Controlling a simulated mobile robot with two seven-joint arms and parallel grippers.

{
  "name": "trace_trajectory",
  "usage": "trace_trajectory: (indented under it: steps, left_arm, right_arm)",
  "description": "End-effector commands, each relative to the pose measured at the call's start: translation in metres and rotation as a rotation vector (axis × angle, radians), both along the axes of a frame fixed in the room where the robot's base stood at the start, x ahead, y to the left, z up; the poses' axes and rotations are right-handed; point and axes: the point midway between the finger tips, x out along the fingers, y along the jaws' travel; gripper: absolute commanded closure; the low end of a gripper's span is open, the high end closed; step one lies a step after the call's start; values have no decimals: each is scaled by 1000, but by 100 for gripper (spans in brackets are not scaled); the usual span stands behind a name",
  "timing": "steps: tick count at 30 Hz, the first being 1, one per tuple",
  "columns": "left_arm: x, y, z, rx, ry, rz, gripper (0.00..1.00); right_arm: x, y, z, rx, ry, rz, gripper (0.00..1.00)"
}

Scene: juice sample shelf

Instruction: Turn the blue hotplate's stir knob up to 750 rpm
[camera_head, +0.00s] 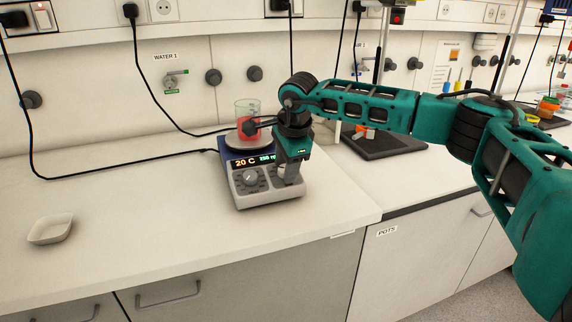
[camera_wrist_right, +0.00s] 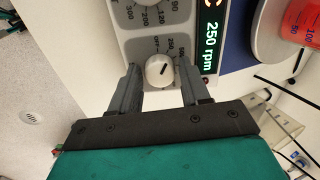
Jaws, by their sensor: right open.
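The blue hotplate (camera_head: 262,186) stands on the bench with a grey front panel. Its display (camera_head: 254,161) reads 20 C in orange, and the wrist view shows 250 rpm on the display (camera_wrist_right: 209,47). The white stir knob (camera_wrist_right: 159,70) has a dark pointer line and printed marks including OFF and 250. My right gripper (camera_wrist_right: 160,77) is open, with one finger on each side of the stir knob and visible gaps. In the head view, my right gripper (camera_head: 288,178) covers the panel's right side and hides that knob. My left gripper is out of view.
A beaker of red liquid (camera_head: 247,112) stands on the round plate, close behind my right gripper. A white weighing dish (camera_head: 50,229) lies at the left. A dark mat (camera_head: 385,147) lies to the right. The bench left of the hotplate is mostly clear; a black cable runs behind.

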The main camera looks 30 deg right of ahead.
Motion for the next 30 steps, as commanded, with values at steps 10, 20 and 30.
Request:
trace_trajectory:
  steps: [10,20,30]
  left_arm:
    - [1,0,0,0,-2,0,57]
    - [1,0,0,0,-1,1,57]
    - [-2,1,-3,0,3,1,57]
  right_arm:
    - [0,0,0,0,0,0,74]
    - [0,0,0,2,1,-2,95]
    - [0,1,-1,37,-7,-106,95]
